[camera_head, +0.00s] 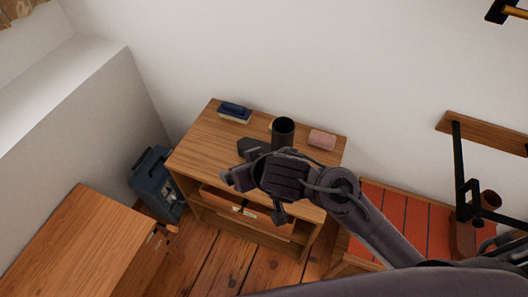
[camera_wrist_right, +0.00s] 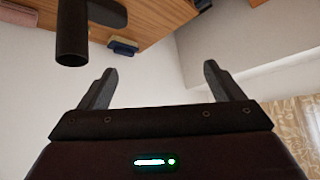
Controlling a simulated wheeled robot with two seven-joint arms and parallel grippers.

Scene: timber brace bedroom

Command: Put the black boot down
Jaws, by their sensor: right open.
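The black boot stands upright on the wooden cabinet (camera_head: 193,150). Its open shaft (camera_head: 283,128) points up and its foot (camera_head: 252,146) extends to the left. The boot also shows in the right wrist view, where the picture is upside down, with its shaft (camera_wrist_right: 72,35) at upper left. My right gripper (camera_head: 252,198) is in front of and above the cabinet's near edge, and hides part of the boot's lower side. Its two fingers (camera_wrist_right: 160,70) are spread apart with nothing between them, clear of the boot. My left gripper is not in view.
A dark blue item (camera_head: 235,108) lies at the cabinet's back left and a pink block (camera_head: 322,140) at its right. A drawer (camera_head: 228,203) sits partly open below. A blue-grey box (camera_head: 155,182) stands left, beside a wooden table (camera_head: 85,245). An orange slatted surface (camera_head: 385,215) is right.

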